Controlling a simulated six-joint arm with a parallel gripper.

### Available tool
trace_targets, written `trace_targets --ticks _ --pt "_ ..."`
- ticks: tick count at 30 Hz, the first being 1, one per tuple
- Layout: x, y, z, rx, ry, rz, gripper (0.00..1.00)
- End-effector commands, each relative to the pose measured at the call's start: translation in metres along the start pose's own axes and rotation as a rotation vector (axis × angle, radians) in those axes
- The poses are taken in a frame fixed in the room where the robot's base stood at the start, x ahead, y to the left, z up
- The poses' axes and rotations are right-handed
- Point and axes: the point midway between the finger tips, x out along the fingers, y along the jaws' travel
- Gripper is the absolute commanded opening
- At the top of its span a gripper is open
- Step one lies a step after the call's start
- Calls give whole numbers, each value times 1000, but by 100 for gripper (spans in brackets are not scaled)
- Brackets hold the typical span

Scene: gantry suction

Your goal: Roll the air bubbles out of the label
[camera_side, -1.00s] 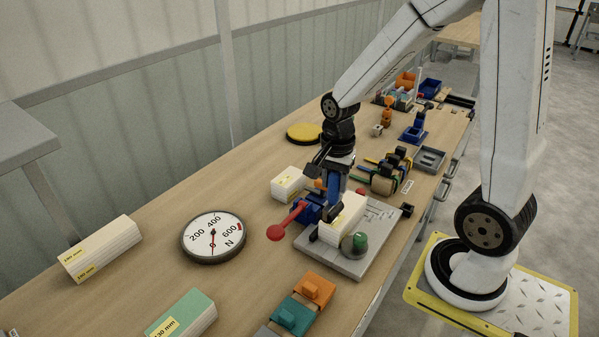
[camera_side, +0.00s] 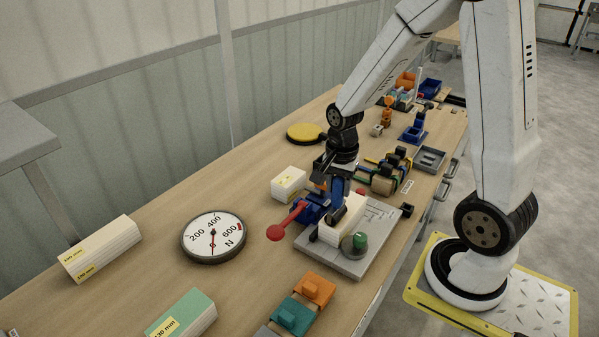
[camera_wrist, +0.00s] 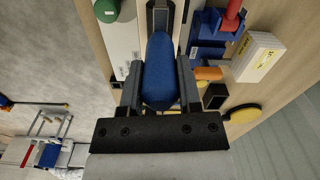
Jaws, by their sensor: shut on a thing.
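My gripper (camera_side: 338,184) is shut on the blue handle (camera_side: 338,190) of a hand tool, held above the white block. The handle also shows between the two fingers in the wrist view (camera_wrist: 160,72). A dark frame (camera_wrist: 158,18) lies beyond the handle there; I cannot make out a roller. The white block (camera_side: 340,226) sits on a grey fixture plate (camera_side: 376,250). I cannot make out the label or bubbles, nor whether the tool touches the block.
A blue clamp with a red-knobbed lever (camera_side: 276,232) stands left of the block, and a green knob (camera_side: 360,240) is at its front. A round gauge (camera_side: 213,237), labelled stacks (camera_side: 100,248) and orange and teal blocks (camera_side: 314,289) lie around. Bench surface left of the yellow disc (camera_side: 304,132) is clear.

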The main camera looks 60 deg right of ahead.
Motion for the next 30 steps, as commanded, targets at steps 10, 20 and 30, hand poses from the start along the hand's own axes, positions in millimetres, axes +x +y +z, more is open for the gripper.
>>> trace_targets --ticks 10,20,30 --pt "-14 -5 21 2 3 -8 0" --pt "-47 -4 21 1 2 -5 0" --pt "-76 -4 21 1 1 -3 0"
